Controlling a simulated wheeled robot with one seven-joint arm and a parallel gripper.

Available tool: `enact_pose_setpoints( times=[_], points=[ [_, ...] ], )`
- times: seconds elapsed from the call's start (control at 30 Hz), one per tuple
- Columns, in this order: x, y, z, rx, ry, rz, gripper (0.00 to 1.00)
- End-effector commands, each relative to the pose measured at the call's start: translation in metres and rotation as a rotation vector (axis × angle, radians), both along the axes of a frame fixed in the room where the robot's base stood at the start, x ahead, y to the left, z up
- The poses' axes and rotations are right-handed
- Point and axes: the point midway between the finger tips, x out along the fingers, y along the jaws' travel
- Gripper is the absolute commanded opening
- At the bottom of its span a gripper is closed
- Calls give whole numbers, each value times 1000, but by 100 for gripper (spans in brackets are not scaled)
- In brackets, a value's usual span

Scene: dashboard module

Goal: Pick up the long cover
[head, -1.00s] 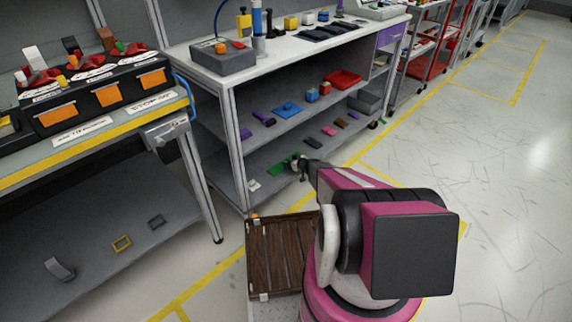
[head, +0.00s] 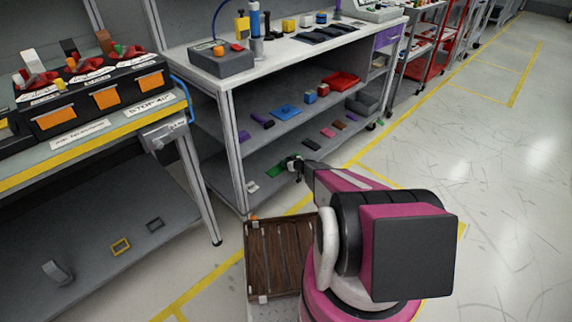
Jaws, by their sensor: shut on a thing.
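My gripper (head: 293,164) is small and far off in the head view, at the lower shelf of the white workbench. It is shut on a flat green piece (head: 274,171), which sticks out to its left and looks low over the shelf. This green piece may be the long cover; it is too small to tell its full shape. My wrist hides part of it. I cannot tell whether it still touches the shelf.
The lower shelf (head: 227,199) also holds a small white piece (head: 252,187) and several small parts to the right. The middle shelf above holds a blue part (head: 287,111) and a red tray (head: 340,80). A table leg (head: 202,190) stands to the left.

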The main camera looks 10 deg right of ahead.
Motion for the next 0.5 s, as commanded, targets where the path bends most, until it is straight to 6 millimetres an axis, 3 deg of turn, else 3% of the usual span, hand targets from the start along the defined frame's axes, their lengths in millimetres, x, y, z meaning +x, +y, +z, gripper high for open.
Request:
enact_pose_setpoints(
  times=[0.27,0.5],
  points=[
    [-2,0,36,0,-1,0,17],
    [-31,41,68,1,0,2,17]
  ],
)
